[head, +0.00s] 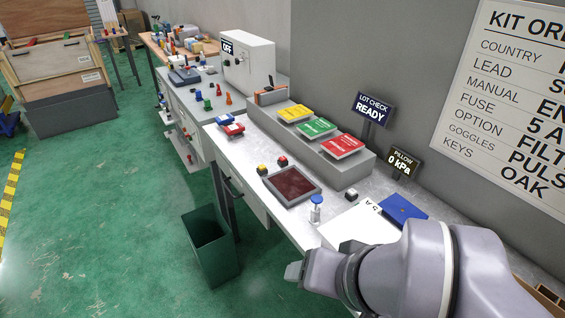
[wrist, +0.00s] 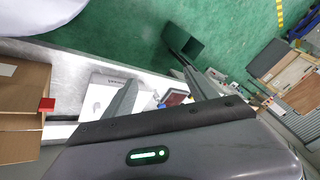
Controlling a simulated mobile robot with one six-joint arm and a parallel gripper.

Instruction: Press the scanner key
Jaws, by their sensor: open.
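No key is legibly labelled as the scanner key. A flat dark-red glass panel in a grey frame (head: 318,187) lies on the white bench. Behind it stand a small yellow-topped button (head: 262,169) and a red-topped button (head: 282,160). A small dark block with a pale top (head: 351,193) sits to its right. The panel also shows small in the wrist view (wrist: 175,97), between my fingers. My gripper (wrist: 152,70) is open and empty. In the head view my arm is at the lower right, with its end past the bench's front edge, apart from these buttons.
A blue-topped stamp-like post (head: 316,208) stands right of the panel, beside a white sheet (head: 345,234) and a blue pad (head: 402,209). A stepped grey rack (head: 350,175) holds yellow, green and red packets. A green bin (head: 210,247) stands on the floor; open floor lies left.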

